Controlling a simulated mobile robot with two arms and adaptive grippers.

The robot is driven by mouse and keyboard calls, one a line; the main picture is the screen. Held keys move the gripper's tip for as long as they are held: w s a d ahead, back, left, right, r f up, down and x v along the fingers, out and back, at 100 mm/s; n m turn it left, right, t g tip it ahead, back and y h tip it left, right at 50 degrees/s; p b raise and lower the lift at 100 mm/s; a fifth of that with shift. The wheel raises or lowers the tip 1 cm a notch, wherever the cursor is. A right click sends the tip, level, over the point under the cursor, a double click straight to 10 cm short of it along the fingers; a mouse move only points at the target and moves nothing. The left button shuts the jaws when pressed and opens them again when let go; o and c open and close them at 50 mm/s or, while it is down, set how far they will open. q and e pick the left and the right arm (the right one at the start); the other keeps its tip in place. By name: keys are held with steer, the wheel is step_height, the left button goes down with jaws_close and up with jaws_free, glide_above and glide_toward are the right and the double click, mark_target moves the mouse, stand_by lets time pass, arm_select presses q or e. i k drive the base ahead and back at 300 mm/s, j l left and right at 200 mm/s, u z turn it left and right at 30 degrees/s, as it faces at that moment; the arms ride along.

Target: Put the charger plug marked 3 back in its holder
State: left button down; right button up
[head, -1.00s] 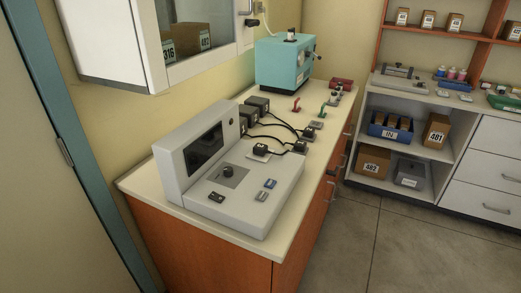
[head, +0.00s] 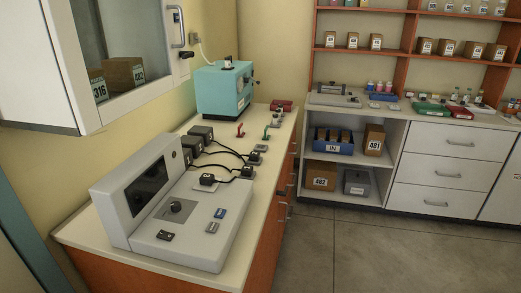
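One plug (head: 208,179) rests on a pale square plate, a second plug (head: 247,171) sits at the console's back right corner, and a third plug (head: 253,158) is a little farther back. Neither gripper is in view.
A teal machine (head: 222,90) stands at the back of the counter (head: 105,250), near red and green levers. A wall cabinet (head: 110,60) overhangs on the left. A shelf unit (head: 400,180) with boxes and drawers stands across the back right. The floor (head: 380,250) between is clear.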

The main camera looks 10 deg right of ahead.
mark_target(207, 179)
steer(key=i+l+u, duration=0.15)
steer(key=l, duration=0.3)
steer(key=i+l+u, duration=0.1)
steer(key=l, duration=0.4)
steer(key=i+l+u, duration=0.15)
steer(key=l, duration=0.4)
steer(key=i+l+u, duration=0.15)
steer(key=l, duration=0.35)
steer(key=i+l+u, duration=0.15)
steer(key=l, duration=0.4)
